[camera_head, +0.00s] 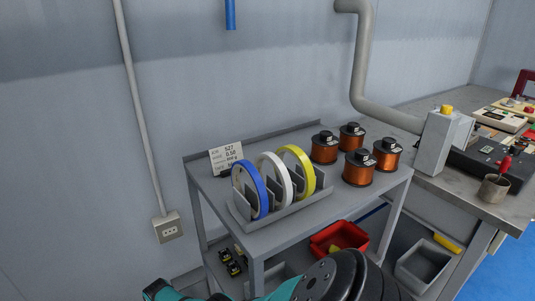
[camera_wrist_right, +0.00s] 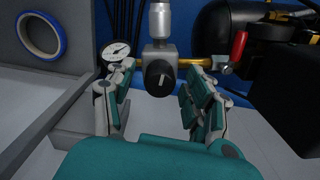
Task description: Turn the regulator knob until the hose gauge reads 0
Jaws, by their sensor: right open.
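The regulator knob (camera_wrist_right: 160,77) is black with a pale pointer mark, on the front of a grey metal block in the right wrist view. My right gripper (camera_wrist_right: 161,70) is open, with one finger on each side of the knob. A gap shows between the knob and each finger. A round white-faced gauge (camera_wrist_right: 117,51) sits left of the block, partly behind the left finger. Its dial is too small to read surely. The regulator and gauge do not show in the head view. My left gripper is not in view.
Right of the knob are a brass fitting (camera_wrist_right: 194,62), a red lever (camera_wrist_right: 238,50) and a large black body. A blue ring (camera_wrist_right: 41,36) is at the left. The head view shows a grey cart (camera_head: 290,240) with tape rolls and copper coils (camera_head: 358,168).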

